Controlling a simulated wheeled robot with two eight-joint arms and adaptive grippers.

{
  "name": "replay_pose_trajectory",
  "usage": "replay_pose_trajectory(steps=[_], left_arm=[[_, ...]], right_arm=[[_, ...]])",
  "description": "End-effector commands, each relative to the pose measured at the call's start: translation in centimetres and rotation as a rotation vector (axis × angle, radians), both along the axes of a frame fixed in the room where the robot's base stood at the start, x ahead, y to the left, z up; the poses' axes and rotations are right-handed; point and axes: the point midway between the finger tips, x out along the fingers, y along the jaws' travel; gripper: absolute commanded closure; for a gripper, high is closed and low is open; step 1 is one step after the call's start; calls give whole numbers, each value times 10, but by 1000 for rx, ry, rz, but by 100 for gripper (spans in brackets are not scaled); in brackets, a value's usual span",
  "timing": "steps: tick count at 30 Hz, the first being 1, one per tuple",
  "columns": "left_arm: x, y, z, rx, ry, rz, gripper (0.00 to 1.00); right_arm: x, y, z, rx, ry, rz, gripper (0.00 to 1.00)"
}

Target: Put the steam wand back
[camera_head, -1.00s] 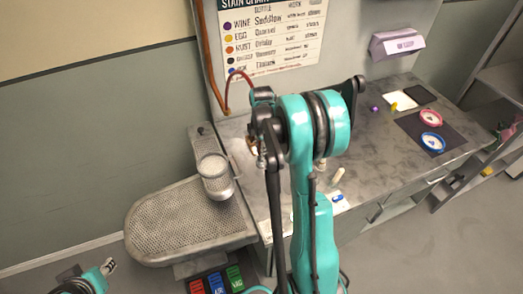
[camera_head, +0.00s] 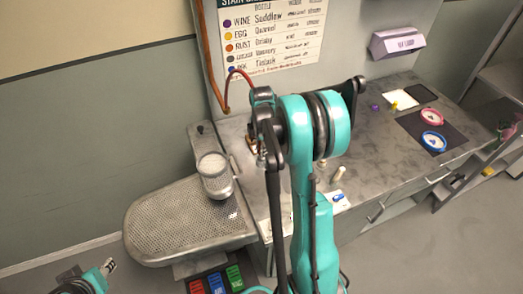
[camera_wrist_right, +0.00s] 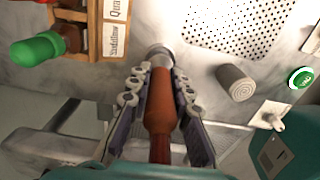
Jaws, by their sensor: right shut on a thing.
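The steam wand (camera_wrist_right: 160,105) shows in the right wrist view as a red-brown handle with a grey metal end pointing away. My right gripper (camera_wrist_right: 160,82) is shut on it, one finger on each side. In the head view a dark red hose (camera_head: 238,74) arches down behind my right arm, and that arm hides the wand and most of the gripper. No holder for the wand can be made out clearly. My left gripper (camera_head: 108,267) is at the lower left of the head view, small and away from the bench.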

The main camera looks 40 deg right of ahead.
Motion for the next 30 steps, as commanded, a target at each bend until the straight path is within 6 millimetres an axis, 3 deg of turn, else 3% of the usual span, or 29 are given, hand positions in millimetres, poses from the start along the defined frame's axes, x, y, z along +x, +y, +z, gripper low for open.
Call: replay_pose_trajectory(steps=[30], left_arm=[[0,0,-10,0,0,0,64]], right_arm=[[0,0,-12,0,0,0,100]])
